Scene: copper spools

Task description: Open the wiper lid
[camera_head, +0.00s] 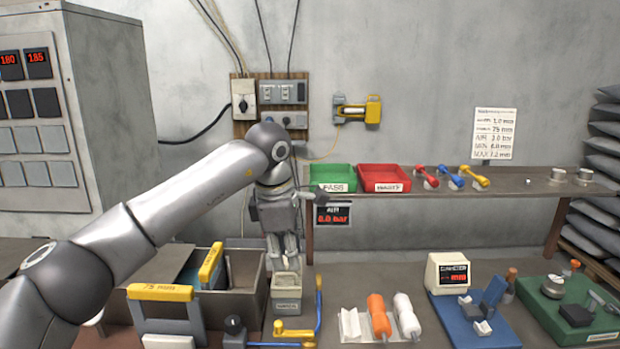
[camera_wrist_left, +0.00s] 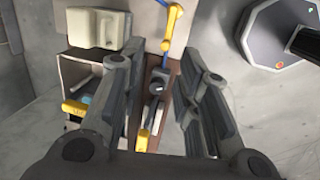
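A small grey-beige box (camera_head: 285,291) with a blurred label on its front stands right of the large open bin. It seems to be the wiper box, but I cannot read the label. My left gripper (camera_head: 284,256) points down just above and behind it; I cannot tell from the head view whether it touches. In the left wrist view my left gripper's fingers (camera_wrist_left: 164,60) are spread, with nothing held between them. A beige rounded block (camera_wrist_left: 97,28), perhaps the same box or its lid, lies up and left of the fingers. My right gripper is not in view.
A crank with yellow bars (camera_head: 295,334) and a blue upright (camera_head: 319,308) stands close right of the box. A shelf (camera_head: 430,194) with green and red trays is behind. Orange and white spools (camera_head: 379,316) lie right.

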